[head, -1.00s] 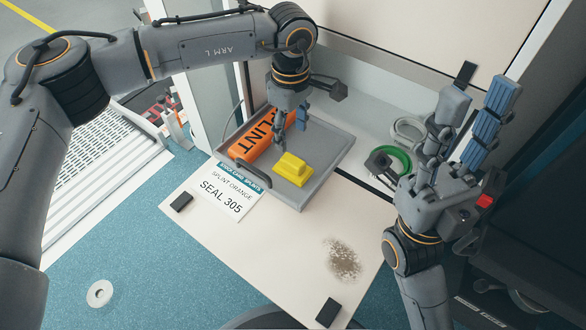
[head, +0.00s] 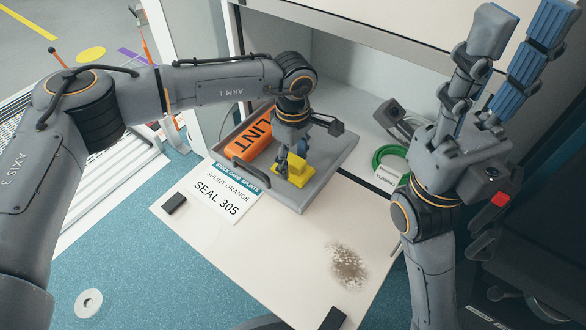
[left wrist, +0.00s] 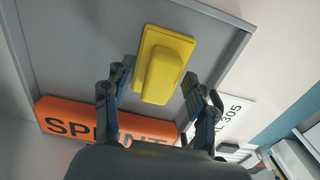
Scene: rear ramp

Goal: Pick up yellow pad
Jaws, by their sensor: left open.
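The yellow pad (head: 297,178), a block on a wider flat base, lies in the grey tray (head: 318,190). It also shows in the left wrist view (left wrist: 165,65). My left gripper (head: 290,168) points down at the pad and hides part of it in the head view. In the left wrist view my left gripper (left wrist: 160,82) is open, with one finger on each side of the pad's near end and gaps visible; I cannot tell whether it touches. My right gripper (head: 515,45) points up at the right, its fingers apart and empty.
An orange splint roll (head: 252,138) lies in the tray beside the pad. A white label card (head: 222,192) reads SEAL 305. A green ring (head: 388,158) is right of the tray. Dark blocks (head: 174,203) and a brown stain (head: 347,264) are on the pale tabletop.

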